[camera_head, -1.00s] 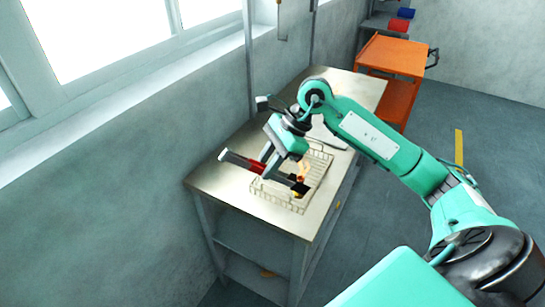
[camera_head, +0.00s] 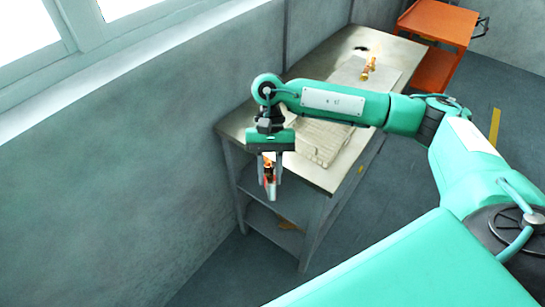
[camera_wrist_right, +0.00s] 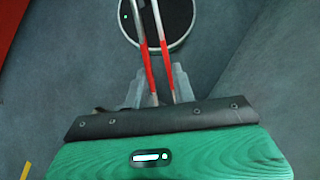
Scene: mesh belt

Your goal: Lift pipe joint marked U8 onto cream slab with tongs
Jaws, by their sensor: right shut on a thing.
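My right gripper (camera_head: 269,190) hangs fingers down at the bench's near left corner and is shut on red-handled tongs. In the right wrist view, the tongs' red handles (camera_wrist_right: 148,74) sit between the fingers and their pale metal arms run out of the top of the frame, so the tips are hidden. An orange-brown patch shows between the fingers in the head view; I cannot tell what it is. A pale slab (camera_head: 397,74) lies on the far part of the bench, with a brass-coloured fitting (camera_head: 368,68) standing on it. No U8 mark is legible. My left gripper is out of view.
The metal bench (camera_head: 318,180) stands along the wall. A small dark thing (camera_head: 361,48) lies near the slab. An orange cart (camera_head: 437,22) stands beyond the bench.

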